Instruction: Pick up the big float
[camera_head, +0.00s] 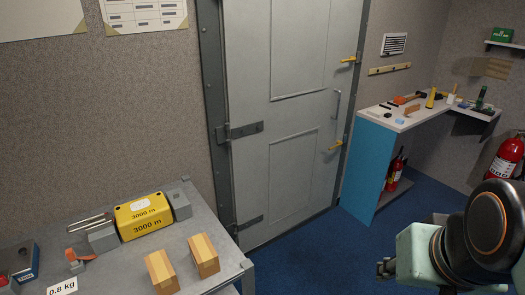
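A large yellow block marked "3000 m" (143,216), the biggest float-like thing in view, sits on the grey table at the lower left, between two grey blocks. Two smaller yellow-orange blocks (161,272) (204,256) stand nearer the table's front right corner. My gripper (383,268) is at the lower right, over the blue floor, well to the right of the table and apart from everything on it. It is small and partly hidden by my arm, so I cannot tell whether it is open or shut.
The grey table (225,272) also holds an orange-handled tool (80,257), a "0.8 kg" card (62,287) and a dark blue box (25,262). A grey door (290,110) stands behind. A workbench (372,113) with tools and fire extinguishers (505,158) is at the right. Blue floor lies clear between.

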